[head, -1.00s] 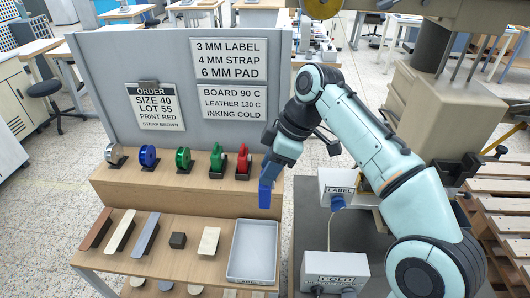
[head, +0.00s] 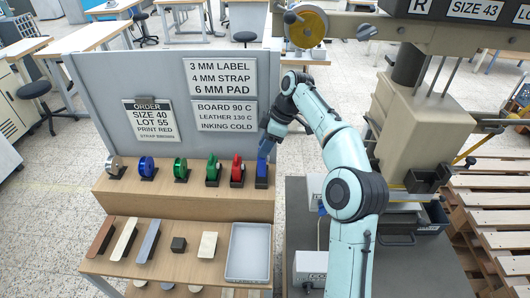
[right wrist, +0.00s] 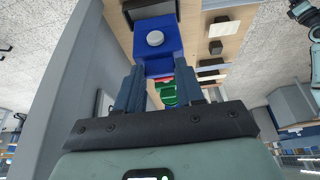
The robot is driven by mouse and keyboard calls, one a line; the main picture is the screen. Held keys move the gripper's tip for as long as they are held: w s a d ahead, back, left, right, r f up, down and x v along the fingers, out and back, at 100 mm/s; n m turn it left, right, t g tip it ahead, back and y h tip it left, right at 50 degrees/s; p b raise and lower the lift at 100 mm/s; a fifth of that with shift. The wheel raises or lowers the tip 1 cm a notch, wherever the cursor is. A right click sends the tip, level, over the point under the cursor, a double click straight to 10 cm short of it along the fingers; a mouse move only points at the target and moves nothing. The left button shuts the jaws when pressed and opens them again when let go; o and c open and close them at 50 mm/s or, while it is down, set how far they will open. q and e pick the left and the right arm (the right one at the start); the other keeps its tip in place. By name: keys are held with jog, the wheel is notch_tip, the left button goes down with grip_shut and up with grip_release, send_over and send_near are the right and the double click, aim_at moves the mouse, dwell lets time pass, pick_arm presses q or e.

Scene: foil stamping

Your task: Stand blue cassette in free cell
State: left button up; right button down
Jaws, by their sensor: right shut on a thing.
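The blue cassette (head: 262,172) is upright at the right end of the row on the upper wooden shelf (head: 180,200), right of the red cassette (head: 237,170). A dark cell base shows at its foot; I cannot tell whether it is fully seated. My right gripper (head: 267,147) is at its top, shut on it. In the right wrist view, the blue cassette (right wrist: 157,45) with a pale round knob lies between the fingertips of the right gripper (right wrist: 160,78). My left gripper is not in view.
Left of the red cassette stand a green one (head: 212,168) and several reels in dark holders. The grey back panel (head: 85,90) rises behind the shelf. A grey tray (head: 248,277) and several sample blocks lie on the lower shelf. The stamping machine (head: 420,110) stands to the right.

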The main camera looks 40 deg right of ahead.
jog(key=shift+s+f, duration=0.2)
jog(key=shift+f, duration=0.15)
jog(key=f, duration=0.1)
jog(key=w+f, duration=0.1)
jog(key=f, duration=0.1)
jog(key=shift+f+b, duration=0.3)
jog(key=shift+b, duration=0.05)
jog(key=shift+s+d+r, duration=0.1)
jog(key=shift+s+r, duration=0.05)
jog(key=shift+s, duration=0.05)
jog(key=shift+w+f, duration=0.15)
jog(key=shift+f, duration=0.05)
jog(key=c, duration=0.7)
grip_release()
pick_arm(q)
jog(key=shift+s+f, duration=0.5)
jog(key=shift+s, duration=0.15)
